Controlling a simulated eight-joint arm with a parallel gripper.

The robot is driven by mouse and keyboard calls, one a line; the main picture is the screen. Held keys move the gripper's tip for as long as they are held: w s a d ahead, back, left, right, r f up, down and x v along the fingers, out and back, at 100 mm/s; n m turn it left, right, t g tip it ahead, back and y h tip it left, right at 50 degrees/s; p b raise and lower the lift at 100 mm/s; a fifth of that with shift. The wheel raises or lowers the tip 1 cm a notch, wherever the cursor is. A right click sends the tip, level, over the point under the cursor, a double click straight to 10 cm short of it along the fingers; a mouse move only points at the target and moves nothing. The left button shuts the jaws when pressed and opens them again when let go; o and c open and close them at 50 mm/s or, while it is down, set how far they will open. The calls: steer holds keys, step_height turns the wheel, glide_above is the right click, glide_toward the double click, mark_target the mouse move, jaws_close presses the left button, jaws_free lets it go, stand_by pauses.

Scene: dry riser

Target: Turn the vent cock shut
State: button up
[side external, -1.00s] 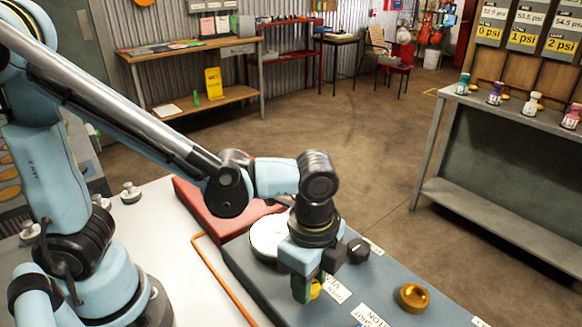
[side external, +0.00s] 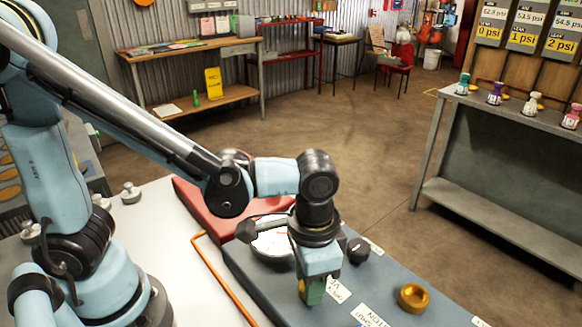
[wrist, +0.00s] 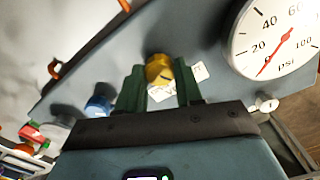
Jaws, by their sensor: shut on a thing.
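The vent cock, a small yellow knob (wrist: 158,69), shows in the wrist view between the two green fingers of my gripper. My gripper (side external: 311,297) points down over the grey-blue panel (side external: 374,290) and is shut on the yellow knob. In the side view the fingers hide nearly all of the knob. White labels lie on the panel beside it; the lettering is only partly readable. A round white pressure gauge (wrist: 280,40) is at the right of the wrist view, its red needle near the low end of the scale. It is partly behind my wrist in the side view.
A black knob (side external: 357,250) stands on the panel close to the right of my wrist. A brass ring-shaped fitting (side external: 413,297) sits further right. A red block (side external: 213,213) and an orange pipe (side external: 222,277) lie to the left. A grey bench (side external: 500,185) stands beyond open floor.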

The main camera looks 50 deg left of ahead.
steer(key=shift+n, duration=1.6)
steer(key=o, duration=1)
steer(key=shift+o, duration=0.2)
steer(key=shift+r, duration=0.15)
step_height(320, 180, up, 12)
